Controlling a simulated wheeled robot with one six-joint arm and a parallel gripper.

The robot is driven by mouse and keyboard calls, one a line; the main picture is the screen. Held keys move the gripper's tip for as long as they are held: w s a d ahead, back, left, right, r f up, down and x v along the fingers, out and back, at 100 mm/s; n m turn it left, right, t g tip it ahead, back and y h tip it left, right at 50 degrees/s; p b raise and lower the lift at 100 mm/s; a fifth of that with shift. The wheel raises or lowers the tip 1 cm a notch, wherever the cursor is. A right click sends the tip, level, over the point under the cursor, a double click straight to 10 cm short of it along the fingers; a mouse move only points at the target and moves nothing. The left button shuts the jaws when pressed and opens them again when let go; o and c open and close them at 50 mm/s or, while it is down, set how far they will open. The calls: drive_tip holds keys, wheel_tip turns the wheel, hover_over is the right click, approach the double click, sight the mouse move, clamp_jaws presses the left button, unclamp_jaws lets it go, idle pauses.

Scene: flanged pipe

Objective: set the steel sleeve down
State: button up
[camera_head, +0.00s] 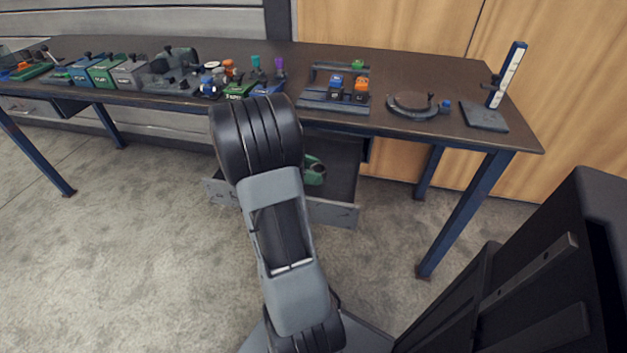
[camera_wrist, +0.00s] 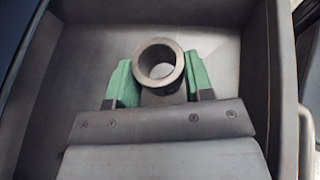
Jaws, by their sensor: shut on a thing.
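The steel sleeve (camera_wrist: 160,85) is a short grey metal tube, seen with its round open end toward the wrist camera. My gripper (camera_wrist: 160,74) is shut on it, with one green finger on each side. It holds the sleeve over the inside of a grey open drawer (camera_wrist: 85,40). I cannot tell whether the sleeve touches the drawer floor. In the head view the open drawer (camera_head: 333,213) sticks out under the bench, and my arm hides part of it. A green shape shows inside it beside my arm. The sleeve cannot be made out there.
The workbench (camera_head: 400,65) above holds several boxes and small parts, a rack with blue and orange pieces (camera_head: 336,97), a round clamp-like part (camera_head: 412,108) and an upright gauge (camera_head: 507,75). The drawer walls stand close around my gripper. The visible drawer floor looks bare.

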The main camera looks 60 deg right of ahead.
sight(313, 188)
drive_tip(key=shift+d+f+b, duration=0.1)
drive_tip(key=shift+f+b, duration=0.6)
drive_tip(key=shift+f, duration=0.95)
drive_tip(key=shift+f, duration=0.2)
drive_tip(key=o, duration=1.1)
drive_tip(key=shift+r, duration=0.2)
drive_tip(key=shift+w+a+r, duration=0.2)
drive_tip(key=shift+w, duration=0.1)
drive_tip(key=p+v, duration=0.3)
drive_tip(key=v, duration=0.8)
drive_tip(key=shift+w, duration=0.15)
